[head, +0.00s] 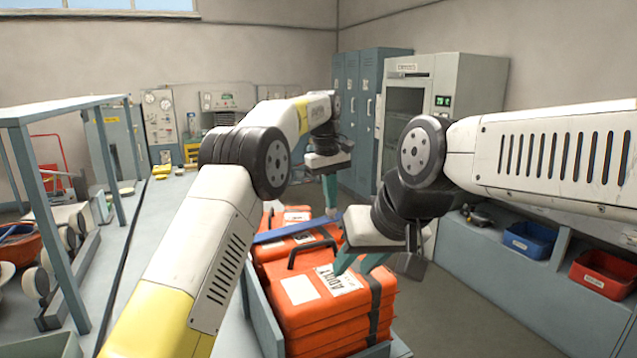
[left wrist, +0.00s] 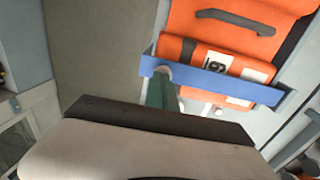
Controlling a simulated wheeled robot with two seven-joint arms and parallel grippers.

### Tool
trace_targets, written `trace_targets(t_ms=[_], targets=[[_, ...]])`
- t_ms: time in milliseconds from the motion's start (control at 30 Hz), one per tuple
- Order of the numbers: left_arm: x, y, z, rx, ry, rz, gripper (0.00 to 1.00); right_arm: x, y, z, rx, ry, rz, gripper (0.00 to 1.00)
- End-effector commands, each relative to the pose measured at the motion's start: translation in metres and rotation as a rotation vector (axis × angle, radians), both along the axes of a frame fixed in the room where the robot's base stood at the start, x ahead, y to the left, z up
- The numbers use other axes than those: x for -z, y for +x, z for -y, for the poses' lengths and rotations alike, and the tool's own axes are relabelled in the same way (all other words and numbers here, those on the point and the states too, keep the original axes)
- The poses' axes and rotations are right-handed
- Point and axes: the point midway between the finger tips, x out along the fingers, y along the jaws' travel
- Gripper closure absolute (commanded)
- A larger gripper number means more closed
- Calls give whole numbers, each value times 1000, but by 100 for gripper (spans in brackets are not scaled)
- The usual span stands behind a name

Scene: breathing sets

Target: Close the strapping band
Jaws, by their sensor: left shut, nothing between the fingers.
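The strapping band is a flat blue bar (head: 290,230) lying across the orange cases (head: 320,290) in an open-topped grey-blue crate (head: 262,312). It also shows in the left wrist view (left wrist: 225,86), spanning the crate from wall to wall. My left gripper (head: 331,207) is shut and empty, pointing down at the band's far right end. In the left wrist view its fingers (left wrist: 163,84) overlap the band near that end; contact cannot be told. My right gripper (head: 358,266) is open and empty just above the nearest orange case, apart from the band.
A grey-blue table frame (head: 70,110) stands at the left. A blue bin (head: 528,240) and a red bin (head: 602,272) sit on the right-hand bench. Lockers (head: 362,100) and a cabinet (head: 450,90) stand behind. Bare floor (left wrist: 100,50) lies beside the crate.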

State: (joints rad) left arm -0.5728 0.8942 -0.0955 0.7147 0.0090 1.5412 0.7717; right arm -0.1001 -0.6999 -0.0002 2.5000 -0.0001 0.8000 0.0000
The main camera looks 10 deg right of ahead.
Motion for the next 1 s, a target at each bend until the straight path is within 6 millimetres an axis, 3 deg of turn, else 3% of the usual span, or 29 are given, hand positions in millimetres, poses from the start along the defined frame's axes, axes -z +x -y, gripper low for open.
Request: trace_targets(t_ms=[200, 633, 867, 1000], targets=[[17, 0, 0, -1, -2, -1, 100, 0, 0, 0, 0, 0, 0, 66], [28, 0, 1, 1, 0, -6, 100, 0, 0, 0, 0, 0, 0, 66], [26, 0, 0, 1, 0, -7, 100, 0, 0, 0, 0, 0, 0, 66], [9, 0, -1, 0, -3, -2, 100, 0, 0, 0, 0, 0, 0, 66]])
